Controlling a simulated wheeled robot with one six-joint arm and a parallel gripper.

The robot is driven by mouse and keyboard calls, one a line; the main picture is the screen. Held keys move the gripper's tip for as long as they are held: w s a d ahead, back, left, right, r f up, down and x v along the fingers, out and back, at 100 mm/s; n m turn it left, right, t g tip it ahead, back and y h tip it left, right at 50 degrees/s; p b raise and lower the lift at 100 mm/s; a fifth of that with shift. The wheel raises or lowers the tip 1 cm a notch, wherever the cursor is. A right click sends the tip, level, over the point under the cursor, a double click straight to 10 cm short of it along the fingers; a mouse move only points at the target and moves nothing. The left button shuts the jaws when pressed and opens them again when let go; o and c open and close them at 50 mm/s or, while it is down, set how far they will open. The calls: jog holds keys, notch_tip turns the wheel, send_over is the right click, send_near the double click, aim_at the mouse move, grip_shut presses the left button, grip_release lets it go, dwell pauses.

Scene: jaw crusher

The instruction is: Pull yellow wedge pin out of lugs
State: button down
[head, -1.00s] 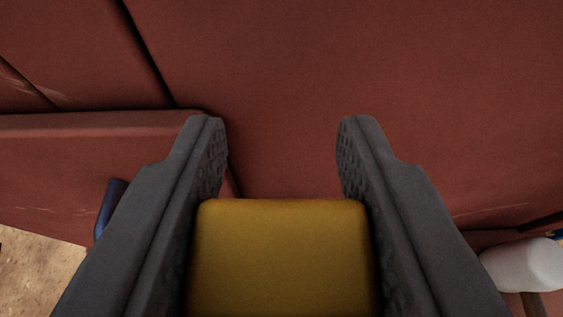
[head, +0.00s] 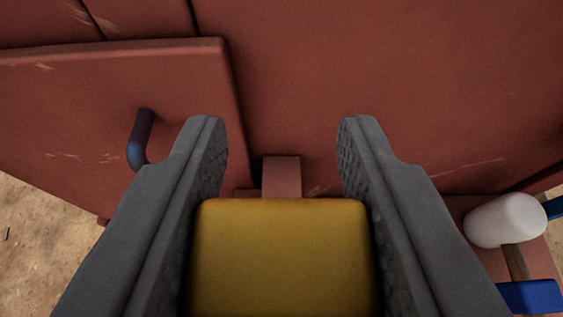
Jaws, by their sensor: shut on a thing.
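The yellow wedge pin (head: 282,258) fills the gap between the two grey fingers of my gripper (head: 282,165) at the bottom middle of the head view. The fingers are shut on it, and its lower end is cut off by the picture edge. A small red block, perhaps a lug (head: 281,176), shows just beyond the pin's top edge, on the red machine body. I cannot tell whether the pin still touches any lug.
A red panel (head: 120,95) with a blue handle (head: 140,138) is at the left. A white rounded piece (head: 505,220) and a blue block (head: 530,296) are at the lower right. Sandy ground (head: 40,240) shows at lower left. A large red wall (head: 390,70) fills the upper right.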

jog(key=shift+s+r, duration=0.15)
jog(key=shift+s, duration=1.15)
jog(key=shift+s+r, duration=0.1)
jog(key=shift+s, duration=1.15)
